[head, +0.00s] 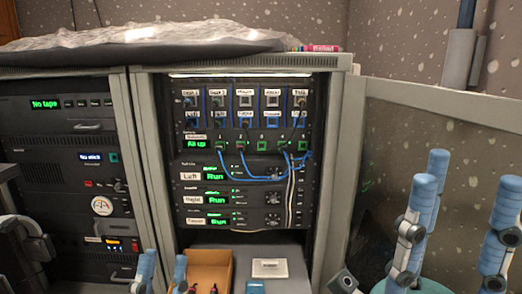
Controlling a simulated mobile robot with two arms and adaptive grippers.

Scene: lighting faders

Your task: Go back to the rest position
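My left gripper (165,262) is at the bottom edge, left of centre, in front of the rack. Its two blue fingertips point up and stand apart, with nothing seen between them. My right gripper (468,170) is raised at the lower right. Its blue fingers are wide apart and nothing shows between them. Both grippers are clear of the rack panels. The lower parts of both are cut off by the frame.
A rack (328,150) with patch panel, blue cables (236,128) and several lit displays stands in the middle. Another rack (60,150) is at left. An orange-brown box (211,262) sits low at centre. A pale panel (440,112) is at right.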

